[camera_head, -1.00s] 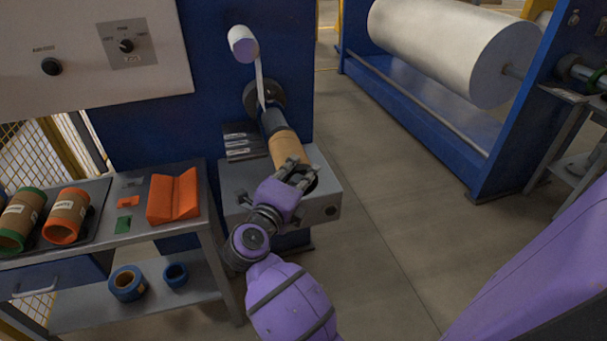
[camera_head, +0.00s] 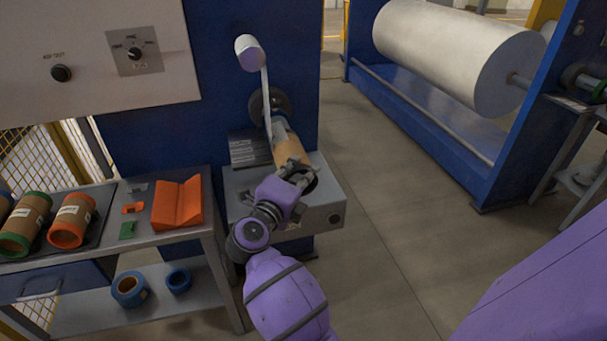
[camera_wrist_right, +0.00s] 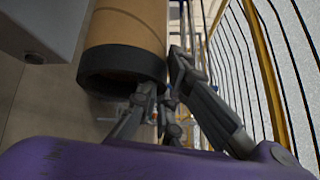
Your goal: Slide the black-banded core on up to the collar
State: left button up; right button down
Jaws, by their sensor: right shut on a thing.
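The black-banded core (camera_head: 290,152) is a tan tube in line with the shaft (camera_head: 279,126), on the shaft's near side. Its black band (camera_wrist_right: 122,66) shows at the near end in the right wrist view. The dark round collar (camera_head: 258,104) is at the shaft's far end by the blue machine, and bare shaft shows between collar and core. My right gripper (camera_head: 300,180) is shut on the core's near rim. In the right wrist view the gripper (camera_wrist_right: 162,82) has one finger at the opening and one outside the wall. My left gripper is not in view.
A white strip hangs from a small roll (camera_head: 249,53) above the shaft. A grey box (camera_head: 325,205) stands below it. At left, a bench (camera_head: 140,247) holds orange- and green-banded cores (camera_head: 72,220) and an orange V-block (camera_head: 178,204).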

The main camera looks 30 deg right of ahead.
jog(key=shift+w+d, duration=0.1)
jog(key=shift+w, duration=0.3)
jog(key=shift+w+r, duration=0.1)
jog(key=shift+w+d, duration=0.15)
jog(key=shift+w, duration=0.5)
jog(key=c, duration=1.9)
grip_release()
jog(key=shift+o, duration=0.2)
jog(key=shift+f, duration=0.2)
jog(key=v, duration=1.2)
